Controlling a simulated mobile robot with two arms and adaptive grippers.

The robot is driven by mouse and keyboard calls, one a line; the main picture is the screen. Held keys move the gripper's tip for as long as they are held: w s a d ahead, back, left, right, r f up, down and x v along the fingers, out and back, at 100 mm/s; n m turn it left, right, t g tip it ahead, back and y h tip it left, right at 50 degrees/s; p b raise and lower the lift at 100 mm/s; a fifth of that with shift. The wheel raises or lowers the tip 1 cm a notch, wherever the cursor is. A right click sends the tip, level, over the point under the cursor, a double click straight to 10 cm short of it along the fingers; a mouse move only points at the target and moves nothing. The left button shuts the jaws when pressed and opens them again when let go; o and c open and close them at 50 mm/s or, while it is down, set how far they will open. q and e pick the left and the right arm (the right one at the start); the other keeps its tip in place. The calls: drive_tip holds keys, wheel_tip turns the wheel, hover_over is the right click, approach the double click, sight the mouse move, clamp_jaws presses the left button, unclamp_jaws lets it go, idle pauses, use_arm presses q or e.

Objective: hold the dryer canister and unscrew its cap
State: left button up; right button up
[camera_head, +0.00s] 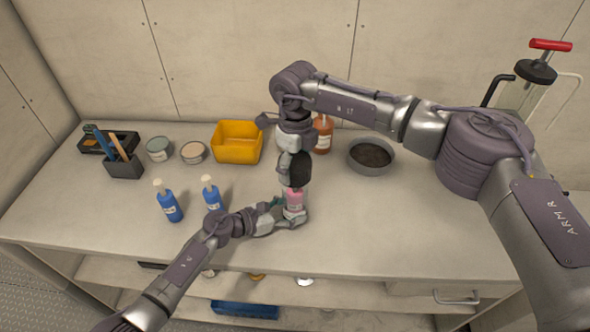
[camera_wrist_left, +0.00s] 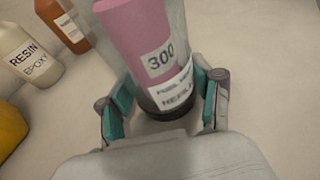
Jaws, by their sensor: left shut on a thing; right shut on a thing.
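The dryer canister (camera_head: 294,200) is a clear cylinder with pink filling and a white label, upright near the bench's front middle. In the left wrist view the canister (camera_wrist_left: 140,40) shows "300" on its label. My left gripper (camera_head: 290,214) comes in from the left and is shut on the canister's lower part; its teal pads (camera_wrist_left: 162,92) sit on either side. A dark cap (camera_head: 300,169) shows at the canister's top. My right gripper (camera_head: 296,180) points down from above and is shut on the cap, partly hiding it. The left wrist view does not show the cap.
A yellow bin (camera_head: 237,142), two tins (camera_head: 159,149) (camera_head: 193,152) and a tool caddy (camera_head: 124,166) stand left. Blue bottles (camera_head: 168,203) (camera_head: 211,192) stand near my left arm. An orange bottle (camera_head: 322,136), resin bottle (camera_wrist_left: 27,55) and grey bowl (camera_head: 371,157) are behind. Front right is clear.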

drive_tip(key=shift+r, duration=0.8)
use_arm(q)
drive_tip(key=o, duration=1.8)
drive_tip(key=shift+c, duration=0.2)
drive_tip(key=v, duration=1.1)
drive_tip(key=shift+d, duration=0.1)
drive_tip(key=shift+s+a+r, duration=0.2)
drive_tip(key=shift+s+a, duration=0.1)
drive_tip(key=shift+a, duration=0.1)
drive_tip(key=shift+r, duration=0.1)
